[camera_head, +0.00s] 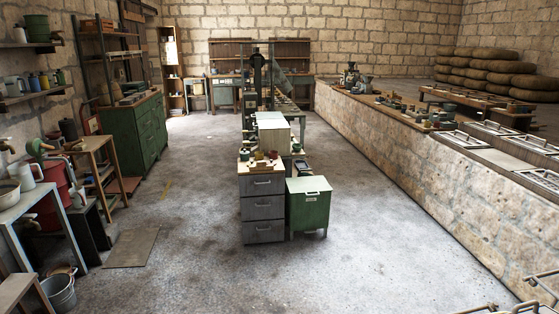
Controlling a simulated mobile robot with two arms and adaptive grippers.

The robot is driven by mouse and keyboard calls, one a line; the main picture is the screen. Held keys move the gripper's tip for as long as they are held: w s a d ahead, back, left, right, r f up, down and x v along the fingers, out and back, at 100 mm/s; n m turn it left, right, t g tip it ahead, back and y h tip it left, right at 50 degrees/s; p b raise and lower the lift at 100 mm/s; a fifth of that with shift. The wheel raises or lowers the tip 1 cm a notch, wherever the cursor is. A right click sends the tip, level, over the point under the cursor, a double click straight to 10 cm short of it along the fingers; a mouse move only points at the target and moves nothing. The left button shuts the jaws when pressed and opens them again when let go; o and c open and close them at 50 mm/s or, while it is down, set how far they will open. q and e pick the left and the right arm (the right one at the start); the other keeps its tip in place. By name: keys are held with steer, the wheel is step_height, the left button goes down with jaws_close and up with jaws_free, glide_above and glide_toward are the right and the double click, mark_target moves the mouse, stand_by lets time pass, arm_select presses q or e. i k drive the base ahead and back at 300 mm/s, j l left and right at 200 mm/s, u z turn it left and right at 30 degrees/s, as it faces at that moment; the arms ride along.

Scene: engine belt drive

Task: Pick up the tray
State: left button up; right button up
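No gripper or arm of mine is clearly in view. Several flat, light-grey tray-like items with raised handles lie on the long stone ledge at the right, among them one at the ledge's inner edge (463,139) and one farther right (537,145). Another tray-like item with a handle (545,180) lies nearer and is cut by the right edge. Handle-like metal parts (528,306) show at the bottom right corner, cut by the frame. I cannot tell which item is the task's tray.
A grey drawer cabinet (263,209) and a green cabinet (309,207) stand mid-floor. A green drawer chest (140,130), a work table (25,205) and a bucket (60,292) line the left. Stacked sacks (490,70) lie back right. Floor is clear on both sides of the middle cabinets.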

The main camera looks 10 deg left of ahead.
mark_target(300, 164)
steer(key=i+u, duration=0.15)
steer(key=i, duration=1.1)
